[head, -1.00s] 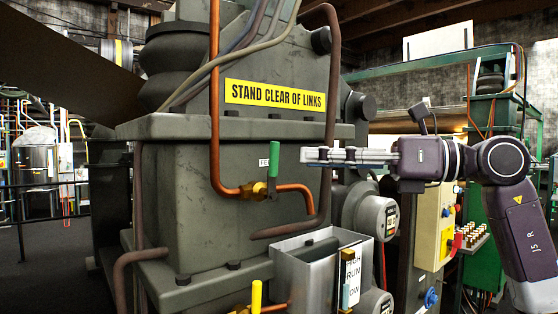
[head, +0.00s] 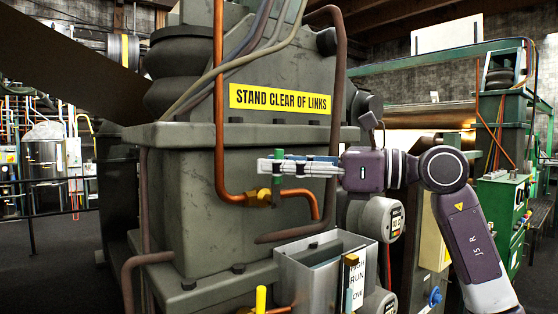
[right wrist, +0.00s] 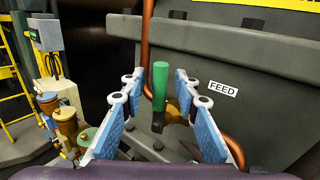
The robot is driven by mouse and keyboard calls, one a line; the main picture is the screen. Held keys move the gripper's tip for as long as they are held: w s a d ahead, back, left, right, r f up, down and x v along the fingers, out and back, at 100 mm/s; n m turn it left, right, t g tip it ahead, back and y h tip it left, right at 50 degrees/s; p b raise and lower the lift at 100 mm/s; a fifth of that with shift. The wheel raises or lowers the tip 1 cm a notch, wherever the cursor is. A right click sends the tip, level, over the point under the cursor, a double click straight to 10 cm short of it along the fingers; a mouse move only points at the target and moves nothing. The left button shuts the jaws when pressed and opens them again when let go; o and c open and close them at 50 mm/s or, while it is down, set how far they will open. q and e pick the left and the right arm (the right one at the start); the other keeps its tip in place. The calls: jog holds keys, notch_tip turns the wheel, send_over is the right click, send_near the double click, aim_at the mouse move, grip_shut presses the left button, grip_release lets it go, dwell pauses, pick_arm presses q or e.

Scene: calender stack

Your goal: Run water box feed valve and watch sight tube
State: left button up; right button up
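The feed valve's green handle (head: 277,158) stands upright on a brass body (head: 264,196) in the copper pipe; the wrist view shows the handle (right wrist: 160,82) beside a FEED label (right wrist: 223,88). My right gripper (head: 266,167) is open, with blue-padded fingers on either side of the handle and visible gaps to it. The open-topped metal water box (head: 300,276) is below. On its front are a scale plate (head: 356,286), its lettering partly covered, and a pale blue sight tube (head: 349,300); its level cannot be read. My left gripper is not in view.
A yellow handle (head: 260,298) stands low, left of the water box. A vertical copper pipe (head: 219,100) rises close to the fingertips. A STAND CLEAR OF LINKS sign (head: 281,98) is on the grey housing. Round gauges (head: 396,222) are right of the box.

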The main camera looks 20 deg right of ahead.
grip_shut()
dwell(0.3)
jog(key=shift+r, duration=0.1)
jog(key=shift+s+a+r+n+h+p, duration=0.15)
jog(key=shift+a+n+h+p, duration=0.25)
jog(key=shift+p, duration=0.3)
jog(key=shift+s+a+f+n+g+h+p, duration=0.25)
jog(key=shift+a+f+n+h+p, duration=0.15)
jog(key=shift+a+n+h+p, duration=0.45)
jog(key=shift+s+a+f+n+g+h+p, duration=0.2)
jog(key=shift+a+f+n+h+p, duration=0.2)
jog(key=shift+n+h+p, duration=0.45)
jog(key=shift+s+a+f+n+g+h+p, duration=0.15)
jog(key=shift+s+a+f+n+h+p, duration=0.15)
jog(key=shift+a+n+h+p, duration=0.55)
jog(key=shift+d+f+n+y, duration=0.15)
jog(key=shift+n+y, duration=0.1)
